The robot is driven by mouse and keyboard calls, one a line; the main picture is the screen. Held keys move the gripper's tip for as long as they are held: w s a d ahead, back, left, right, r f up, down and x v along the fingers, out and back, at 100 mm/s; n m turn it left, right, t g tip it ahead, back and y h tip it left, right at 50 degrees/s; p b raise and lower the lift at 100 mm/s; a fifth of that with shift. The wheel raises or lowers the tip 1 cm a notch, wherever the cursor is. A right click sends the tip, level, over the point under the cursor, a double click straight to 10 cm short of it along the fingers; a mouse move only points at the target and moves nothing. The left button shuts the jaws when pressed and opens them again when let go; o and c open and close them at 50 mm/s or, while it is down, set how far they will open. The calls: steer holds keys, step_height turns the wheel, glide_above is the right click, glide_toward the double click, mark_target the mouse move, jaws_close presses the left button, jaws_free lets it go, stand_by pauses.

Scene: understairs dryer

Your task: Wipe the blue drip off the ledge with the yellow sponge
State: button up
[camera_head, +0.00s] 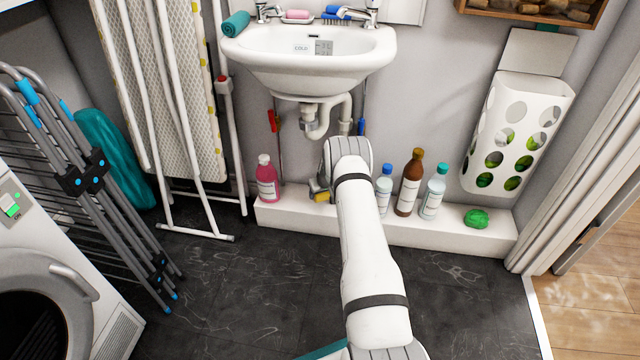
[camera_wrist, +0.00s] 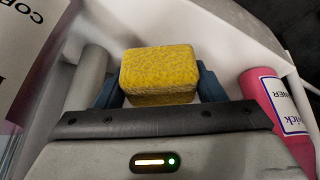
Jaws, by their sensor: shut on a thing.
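The yellow sponge (camera_wrist: 160,72) sits between the two dark blue jaws of my gripper (camera_wrist: 158,88) in the wrist view, and the jaws are shut on it. In the head view, my gripper (camera_head: 318,188) is low at the white ledge (camera_head: 450,234), between the pink bottle and the blue-capped bottle. A little of the sponge shows beside my arm there. I cannot tell whether the sponge touches the ledge. I see no blue drip in either view; my arm and gripper hide part of the ledge.
A pink bottle (camera_head: 267,180) stands left of my gripper, and close by at right in the wrist view (camera_wrist: 275,105). A blue-capped bottle (camera_head: 384,190), a brown bottle (camera_head: 410,184), a teal-capped bottle (camera_head: 434,192) and a green lump (camera_head: 476,218) are to the right. The sink (camera_head: 310,60) hangs above.

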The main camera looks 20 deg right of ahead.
steer(key=shift+a+r+p, duration=0.1)
steer(key=shift+r+p, duration=0.55)
steer(key=shift+r, duration=1.35)
